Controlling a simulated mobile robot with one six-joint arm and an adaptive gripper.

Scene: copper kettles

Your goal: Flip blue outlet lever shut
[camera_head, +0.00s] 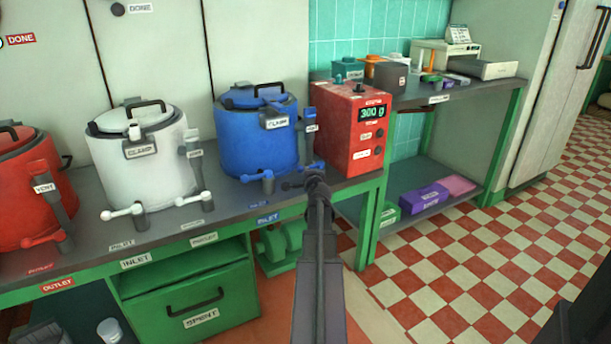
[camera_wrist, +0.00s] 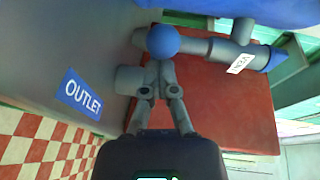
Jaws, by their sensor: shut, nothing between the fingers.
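The blue kettle (camera_head: 257,135) stands on the dark bench with a CLAMP tag on its front. Its outlet lever (camera_head: 250,178) sticks out to the left from a short valve post (camera_head: 268,184) low on its front. In the wrist view a blue ball knob (camera_wrist: 162,41) shows just beyond my fingertips. A blue OUTLET label (camera_wrist: 83,95) lies on the bench to the left.
A white kettle (camera_head: 142,155) and a red kettle (camera_head: 30,185) stand to the left. A red scale box (camera_head: 345,145) reading 300 g stands close to the right of my gripper. The blue kettle's vent pipe (camera_wrist: 215,50) crosses the wrist view. Open checkered floor lies right.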

